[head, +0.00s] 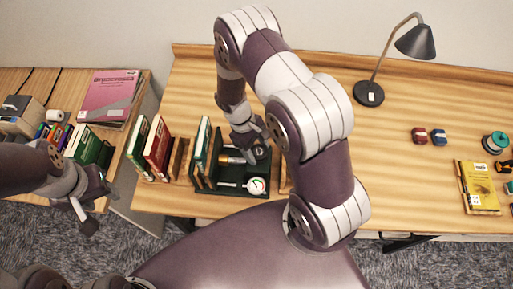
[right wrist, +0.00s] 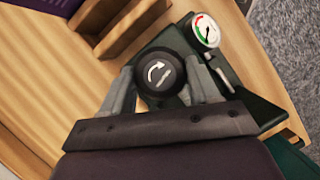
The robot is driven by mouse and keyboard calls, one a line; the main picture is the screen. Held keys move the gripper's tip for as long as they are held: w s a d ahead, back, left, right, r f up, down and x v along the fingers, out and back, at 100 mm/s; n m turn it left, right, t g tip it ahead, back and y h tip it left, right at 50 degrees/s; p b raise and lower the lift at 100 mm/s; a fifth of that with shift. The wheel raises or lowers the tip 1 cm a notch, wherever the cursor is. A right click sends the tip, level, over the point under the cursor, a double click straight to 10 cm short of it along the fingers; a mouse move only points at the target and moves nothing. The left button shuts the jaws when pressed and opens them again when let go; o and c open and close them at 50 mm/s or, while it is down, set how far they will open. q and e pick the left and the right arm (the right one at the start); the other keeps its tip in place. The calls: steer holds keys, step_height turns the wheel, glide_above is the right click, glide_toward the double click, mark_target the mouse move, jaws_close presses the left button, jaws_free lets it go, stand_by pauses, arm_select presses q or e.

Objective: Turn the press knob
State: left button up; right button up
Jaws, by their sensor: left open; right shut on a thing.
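The press knob (right wrist: 160,76) is a round black knob with a white curved arrow, seen in the right wrist view. My right gripper (right wrist: 155,85) has its fingers on either side of the knob and is shut on it. The press (head: 233,204) is a dark green frame on the desk, with a white dial gauge (head: 257,186) and a brass-coloured cylinder. The gauge also shows in the right wrist view (right wrist: 206,31). In the head view my right gripper (head: 252,150) is at the press's right end. My left gripper (head: 88,210) is open and empty at the left, over the floor.
Upright books (head: 157,147) and wooden dividers stand left of the press. A black lamp (head: 369,93), small red and blue items, and a yellow book (head: 480,187) are to the right. A side table (head: 60,85) with books stands at the left. The desk's middle right is clear.

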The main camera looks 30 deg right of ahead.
steer(key=shift+d+m+g+y+b, duration=0.15)
steer(key=shift+m+y, duration=0.3)
steer(key=shift+m, duration=0.7)
steer(key=shift+m+g+y+b, duration=0.2)
steer(key=shift+m+y, duration=0.25)
steer(key=shift+m, duration=0.7)
steer(key=o, duration=1)
steer(key=shift+o, duration=0.2)
steer(key=p+v, duration=0.1)
steer(key=v, duration=1.1)
steer(key=shift+r+p, duration=0.35)
steer(key=shift+r, duration=0.05)
